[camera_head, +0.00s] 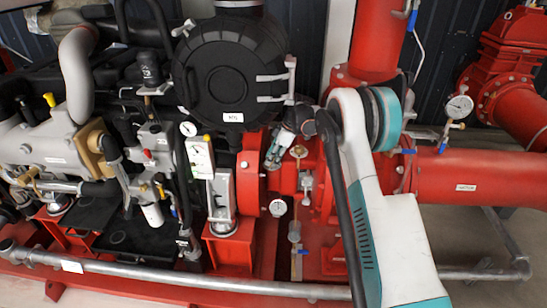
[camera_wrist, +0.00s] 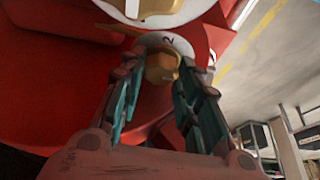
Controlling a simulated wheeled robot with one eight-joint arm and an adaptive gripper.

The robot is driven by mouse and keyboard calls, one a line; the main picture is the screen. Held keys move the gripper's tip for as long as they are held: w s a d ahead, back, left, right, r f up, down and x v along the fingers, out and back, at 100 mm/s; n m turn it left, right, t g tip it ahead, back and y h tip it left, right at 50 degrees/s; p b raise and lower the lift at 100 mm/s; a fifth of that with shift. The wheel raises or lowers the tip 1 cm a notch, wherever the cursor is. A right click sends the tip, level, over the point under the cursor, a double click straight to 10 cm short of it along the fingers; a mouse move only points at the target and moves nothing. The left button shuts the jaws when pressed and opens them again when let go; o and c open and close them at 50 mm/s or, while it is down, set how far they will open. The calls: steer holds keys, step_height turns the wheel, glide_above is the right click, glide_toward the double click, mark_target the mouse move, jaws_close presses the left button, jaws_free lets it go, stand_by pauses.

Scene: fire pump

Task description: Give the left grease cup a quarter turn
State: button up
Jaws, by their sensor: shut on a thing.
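In the wrist view, a small brass grease cup (camera_wrist: 161,67) sits on the red pump housing (camera_wrist: 75,55), just below a round white tag (camera_wrist: 168,41) that seems to read 2. My gripper (camera_wrist: 158,74) has its two teal-padded fingers closed around the cup, one on each side. The cup's base is hidden. In the head view, my gripper (camera_head: 285,140) is small and reaches to the red pump body (camera_head: 288,180) from the right. The cup in its grip cannot be made out clearly there.
A black round housing (camera_head: 230,82) stands above left of my gripper. A pressure gauge (camera_head: 278,207) hangs below it. A red pipe (camera_head: 470,178) runs right, and a grey rail (camera_head: 190,278) crosses the front. Floor shows free at the lower right.

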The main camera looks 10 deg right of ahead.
steer(key=o, duration=0.8)
steer(key=v, duration=1.2)
